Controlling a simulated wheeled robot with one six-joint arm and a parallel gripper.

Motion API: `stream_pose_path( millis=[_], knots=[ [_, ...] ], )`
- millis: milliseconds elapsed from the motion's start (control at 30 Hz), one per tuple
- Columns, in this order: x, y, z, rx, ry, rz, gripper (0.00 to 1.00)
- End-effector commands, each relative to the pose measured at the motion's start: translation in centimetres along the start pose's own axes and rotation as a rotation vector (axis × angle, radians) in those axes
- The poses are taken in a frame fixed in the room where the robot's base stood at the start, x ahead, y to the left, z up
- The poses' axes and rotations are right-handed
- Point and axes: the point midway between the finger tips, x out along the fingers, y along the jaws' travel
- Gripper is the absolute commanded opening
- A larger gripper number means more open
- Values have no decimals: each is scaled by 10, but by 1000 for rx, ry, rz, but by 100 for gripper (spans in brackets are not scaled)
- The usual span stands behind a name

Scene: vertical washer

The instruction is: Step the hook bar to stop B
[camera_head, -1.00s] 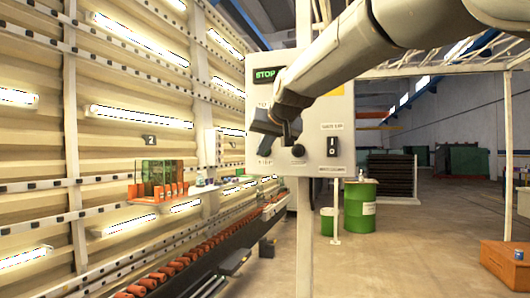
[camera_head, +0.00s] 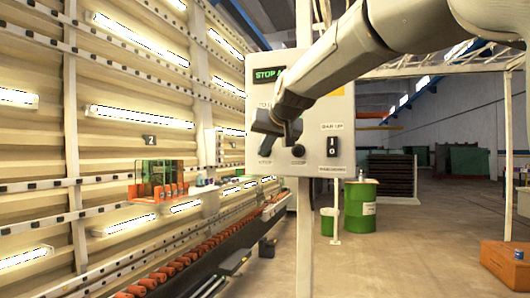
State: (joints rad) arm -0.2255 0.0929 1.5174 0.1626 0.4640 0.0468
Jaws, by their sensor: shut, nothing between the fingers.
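A pale control panel (camera_head: 343,112) stands on a post in the middle. Its green-lit display (camera_head: 266,74) reads STOP and part of a letter that looks like A; my arm hides the rest. A black rocker switch (camera_head: 332,147) sits under a label that seems to read BAR UP. A round black knob or button (camera_head: 298,151) sits left of it. I cannot clearly make out the hook bar.
A clear holder with orange slots (camera_head: 158,181) is on the ribbed wall at left, below a number 2 mark. A long rack with orange pieces (camera_head: 185,263) runs along the floor. A green drum (camera_head: 360,208) and an orange box (camera_head: 505,262) stand right. The floor between is open.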

Motion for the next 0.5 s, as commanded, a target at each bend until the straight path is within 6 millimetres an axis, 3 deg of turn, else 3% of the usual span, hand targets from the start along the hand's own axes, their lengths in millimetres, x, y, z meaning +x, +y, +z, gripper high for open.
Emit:
stream_pose_path(
  millis=[500],
  knots=[
    [-5,-3,2,-1,1,0,0]
  ],
)
